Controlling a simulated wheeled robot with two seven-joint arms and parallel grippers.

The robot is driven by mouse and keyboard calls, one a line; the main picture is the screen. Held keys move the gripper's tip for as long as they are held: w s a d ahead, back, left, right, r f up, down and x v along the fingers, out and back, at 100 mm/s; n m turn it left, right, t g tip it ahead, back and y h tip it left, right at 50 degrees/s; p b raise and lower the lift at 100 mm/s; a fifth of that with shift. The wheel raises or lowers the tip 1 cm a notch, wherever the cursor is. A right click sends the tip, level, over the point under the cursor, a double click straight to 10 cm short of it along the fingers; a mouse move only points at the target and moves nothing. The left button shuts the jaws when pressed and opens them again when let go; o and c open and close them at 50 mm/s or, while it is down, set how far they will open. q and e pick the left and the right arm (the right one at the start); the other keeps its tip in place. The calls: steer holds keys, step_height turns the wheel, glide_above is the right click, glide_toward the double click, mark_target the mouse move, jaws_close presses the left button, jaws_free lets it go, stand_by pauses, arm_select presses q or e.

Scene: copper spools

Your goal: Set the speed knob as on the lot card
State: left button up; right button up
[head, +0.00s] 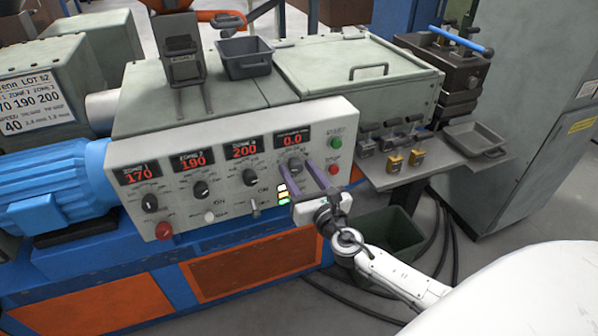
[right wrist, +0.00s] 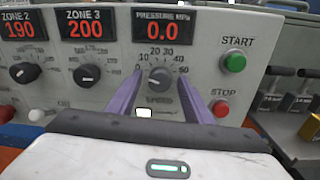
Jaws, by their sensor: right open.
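The speed knob (right wrist: 159,77) is a dark round knob on the white control panel, below the pressure display and above the SPEED label, with a scale marked up to 50. In the head view the knob (head: 296,164) is partly hidden by my gripper. My right gripper (right wrist: 160,82) is open, one purple finger on each side of the knob; I cannot tell whether they touch it. The knob's exact pointer setting is too small to read surely. The lot card (head: 38,104) at the left shows 170 190 200 and speed 40. My left gripper is not in view.
The zone displays read 170, 190 and 200, with knobs below them; pressure reads 0.0. The green START button (right wrist: 234,62) and red STOP button (right wrist: 220,107) sit close right of the right finger. A grey tray (head: 476,140) stands on the side shelf.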

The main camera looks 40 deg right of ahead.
steer(key=shift+c, duration=0.3)
steer(key=c, duration=1)
